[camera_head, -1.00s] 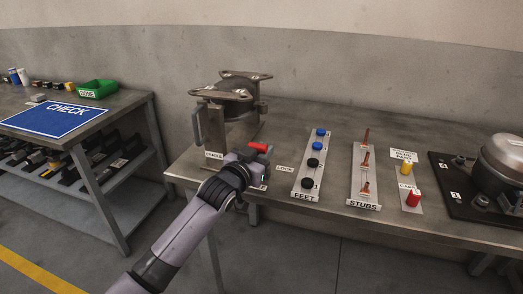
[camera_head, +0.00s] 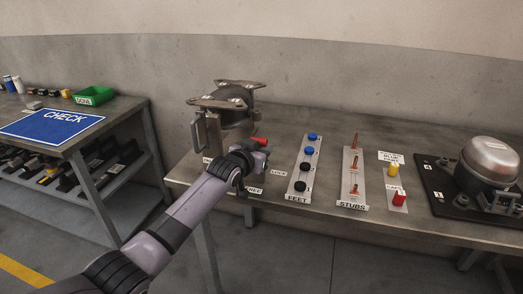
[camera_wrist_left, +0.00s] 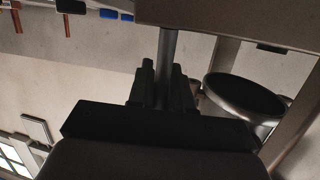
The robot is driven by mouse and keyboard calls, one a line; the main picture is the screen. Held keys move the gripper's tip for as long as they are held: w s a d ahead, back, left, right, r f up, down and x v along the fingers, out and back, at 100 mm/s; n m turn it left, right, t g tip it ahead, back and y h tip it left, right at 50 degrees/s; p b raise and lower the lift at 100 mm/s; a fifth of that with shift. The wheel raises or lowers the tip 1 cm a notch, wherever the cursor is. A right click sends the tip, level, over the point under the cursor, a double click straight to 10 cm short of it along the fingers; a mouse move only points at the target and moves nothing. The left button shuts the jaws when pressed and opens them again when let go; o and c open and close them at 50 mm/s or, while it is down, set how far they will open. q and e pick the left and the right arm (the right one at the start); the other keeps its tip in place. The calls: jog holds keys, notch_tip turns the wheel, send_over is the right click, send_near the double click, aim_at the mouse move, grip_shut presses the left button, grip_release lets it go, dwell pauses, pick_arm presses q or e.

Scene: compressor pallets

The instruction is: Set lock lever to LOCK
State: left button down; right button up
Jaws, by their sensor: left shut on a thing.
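The lock lever shows as a red grip (camera_head: 259,141) in front of the round clamp fixture (camera_head: 235,120) on the bench. My left gripper (camera_head: 252,156) is at the lever, just below the red grip, and hides most of its shaft. In the left wrist view its fingers (camera_wrist_left: 164,84) are shut around a grey rod (camera_wrist_left: 168,52), the lever's shaft. The LOCK label (camera_head: 279,173) lies on the bench to the right of the gripper. Another label (camera_head: 252,190) lies in front of it, partly covered by my arm. My right gripper is not in view.
To the right on the bench (camera_head: 330,222) stand the FEET strip (camera_head: 294,187), the STUBS strip (camera_head: 350,190), red and yellow caps and a compressor (camera_head: 490,165) on a black plate. A second table with a blue CHECK mat (camera_head: 50,122) and green bin (camera_head: 94,95) is left.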

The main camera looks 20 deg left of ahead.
pick_arm(q)
jog(key=shift+a+f, duration=0.4)
jog(key=shift+a, duration=0.05)
dwell(0.8)
jog(key=shift+c, duration=2)
grip_release()
jog(key=shift+d+r, duration=0.1)
jog(key=shift+d, duration=0.05)
jog(key=shift+s+r, duration=0.15)
jog(key=shift+s, duration=0.35)
jog(key=v, duration=0.6)
jog(key=shift+p, duration=0.45)
